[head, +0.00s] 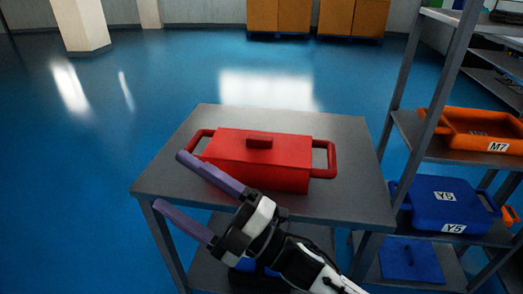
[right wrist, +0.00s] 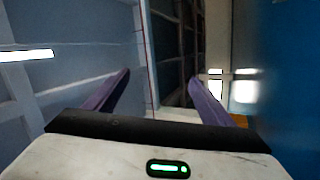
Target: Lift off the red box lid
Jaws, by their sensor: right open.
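A red box (head: 290,178) with a side handle at each end stands upright on the grey table (head: 350,205). Its red lid (head: 225,146) lies on top, with a small block-shaped knob (head: 260,141) in the middle. My right gripper (head: 187,195) is open and empty, its purple fingers pointing left in front of the box. One finger overlaps the box's front left corner in the head view; I cannot tell whether it touches. The right wrist view shows both fingers (right wrist: 160,85) spread with nothing between them, and no box. My left gripper is out of view.
A metal shelf rack stands at right with an orange bin (head: 480,128) labelled M7, a blue box (head: 445,203) labelled Y5 and a blue lid (head: 410,258) below. The blue floor left of the table is clear. Orange cabinets (head: 352,17) stand at the back.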

